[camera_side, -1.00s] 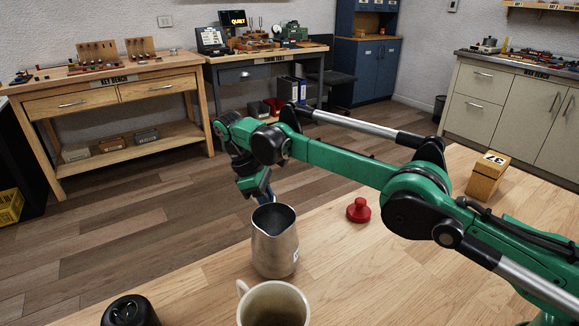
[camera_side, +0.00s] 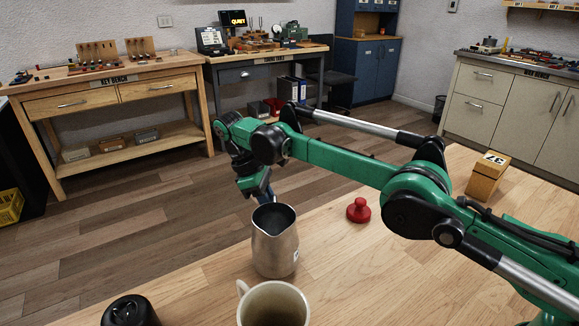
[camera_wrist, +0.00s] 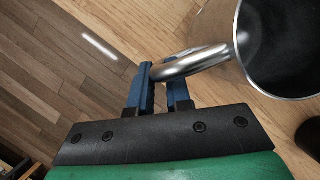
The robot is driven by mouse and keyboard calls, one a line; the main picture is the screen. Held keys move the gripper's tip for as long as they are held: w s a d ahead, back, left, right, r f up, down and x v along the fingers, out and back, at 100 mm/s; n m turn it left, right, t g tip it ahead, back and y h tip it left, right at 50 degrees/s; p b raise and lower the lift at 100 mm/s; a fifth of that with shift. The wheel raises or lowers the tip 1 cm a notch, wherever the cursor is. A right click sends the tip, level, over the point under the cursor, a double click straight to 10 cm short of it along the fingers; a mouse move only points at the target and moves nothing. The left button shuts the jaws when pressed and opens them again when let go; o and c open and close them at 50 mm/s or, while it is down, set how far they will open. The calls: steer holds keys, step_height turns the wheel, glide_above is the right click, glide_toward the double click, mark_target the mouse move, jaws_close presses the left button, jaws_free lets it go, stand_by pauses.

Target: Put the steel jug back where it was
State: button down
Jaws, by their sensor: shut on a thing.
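The steel jug (camera_side: 274,246) stands upright on the wooden table, behind the mug, near the table's far left edge. My gripper (camera_side: 264,196) is at the jug's far side, and its fingertips are mostly hidden behind the rim in the side view. In the wrist view, the blue fingers of my gripper (camera_wrist: 160,88) are closed on the jug's handle (camera_wrist: 190,62). The jug's dark open mouth (camera_wrist: 285,40) shows at the upper right there. I cannot tell whether the jug's base touches the table.
A cream mug (camera_side: 273,304) with dark liquid stands close in front of the jug. A black object (camera_side: 130,311) lies at the lower left. A red knobbed piece (camera_side: 359,210) and a wooden block marked 37 (camera_side: 487,176) stand to the right. The table between them is clear.

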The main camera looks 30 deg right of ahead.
steer(key=d+r+n+t, duration=0.1)
steer(key=d+r, duration=0.4)
steer(key=d, duration=0.4)
steer(key=d+r+n, duration=0.2)
steer(key=d+r, duration=0.4)
steer(key=d, duration=0.3)
steer(key=s+d+r+n+t+h, duration=0.1)
steer(key=s+d+r+n, duration=0.1)
steer(key=s+d+r, duration=0.4)
steer(key=s+d+r+n, duration=0.1)
steer(key=s+d+r, duration=0.15)
steer(key=d, duration=0.55)
steer(key=f, duration=1.3)
steer(key=s+f, duration=0.1)
steer(key=f, duration=0.6)
steer(key=shift+f, duration=0.35)
steer(key=shift+f, duration=0.1)
steer(key=c, duration=0.8)
jaws_free()
steer(key=shift+c, duration=0.2)
